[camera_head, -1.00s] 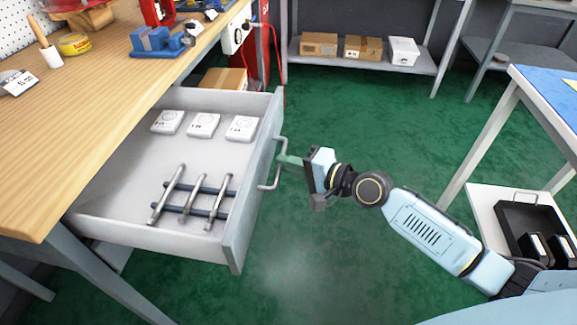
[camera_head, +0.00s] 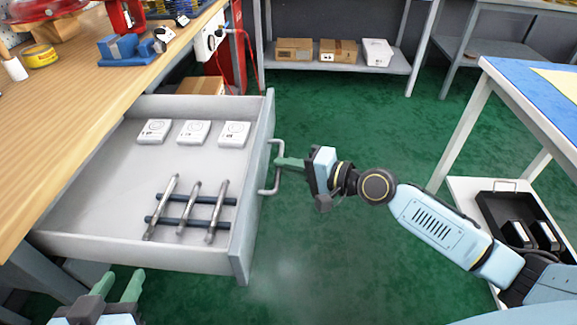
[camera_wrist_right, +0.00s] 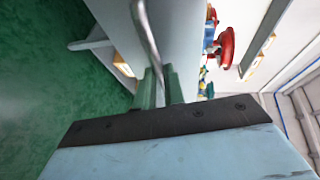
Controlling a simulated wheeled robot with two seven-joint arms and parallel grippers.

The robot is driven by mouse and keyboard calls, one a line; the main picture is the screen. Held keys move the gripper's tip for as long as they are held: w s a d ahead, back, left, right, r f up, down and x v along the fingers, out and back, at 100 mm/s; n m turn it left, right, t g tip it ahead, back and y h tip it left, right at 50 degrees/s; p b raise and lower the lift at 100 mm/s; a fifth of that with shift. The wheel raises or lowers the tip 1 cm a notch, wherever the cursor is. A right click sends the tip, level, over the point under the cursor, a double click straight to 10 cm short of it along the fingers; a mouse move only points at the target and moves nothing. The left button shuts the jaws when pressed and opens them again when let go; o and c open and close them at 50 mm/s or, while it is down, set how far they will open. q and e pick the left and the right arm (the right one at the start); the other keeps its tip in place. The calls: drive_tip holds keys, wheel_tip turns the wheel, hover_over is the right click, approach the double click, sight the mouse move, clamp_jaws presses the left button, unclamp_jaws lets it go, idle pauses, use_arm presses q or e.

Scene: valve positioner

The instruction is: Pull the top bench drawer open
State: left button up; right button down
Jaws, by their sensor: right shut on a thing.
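The top bench drawer (camera_head: 95,244) is pulled well out from under the wooden bench. Its tray shows several metal rods and three white boxes inside. The drawer's bar handle (camera_head: 275,150) is on its front face. My right gripper (camera_head: 282,162) is shut on the handle, its green fingers around the bar. In the right wrist view the handle (camera_wrist_right: 147,38) runs down between the green fingers (camera_wrist_right: 160,88). My left gripper (camera_head: 118,287) is at the lower left, below the drawer, its two green fingers apart and empty.
The wooden bench top (camera_head: 95,95) holds a blue vise (camera_head: 125,48) and a yellow tape roll (camera_head: 40,56). Green floor (camera_head: 350,260) is clear in front of the drawer.

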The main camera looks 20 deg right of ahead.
sight(127, 245)
drive_tip(key=c, duration=1.5)
unclamp_jaws()
drive_tip(key=shift+d, duration=0.1)
